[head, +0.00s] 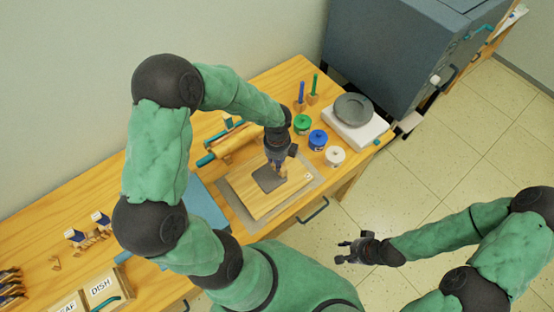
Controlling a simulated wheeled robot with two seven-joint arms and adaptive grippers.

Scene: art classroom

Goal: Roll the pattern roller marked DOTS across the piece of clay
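The piece of clay (267,180) is a dark grey slab lying flat on a wooden board (255,205). My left gripper (280,164) points down over the clay's right part. It appears shut on a small roller (283,172) with blue and tan parts, close to the clay; whether it touches is not clear. The roller's marking cannot be read. Two similar blue-and-white rollers (75,236) (100,217) stand in a wooden rack at the left, beside an empty holder (55,263). My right gripper (345,252) is open and empty, over the floor in front of the table.
A rolling pin (232,144) with teal ends lies behind the board. Green (302,124), blue (318,139) and white (335,156) jars stand to the right. A grey disc (353,109) sits on a white block.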

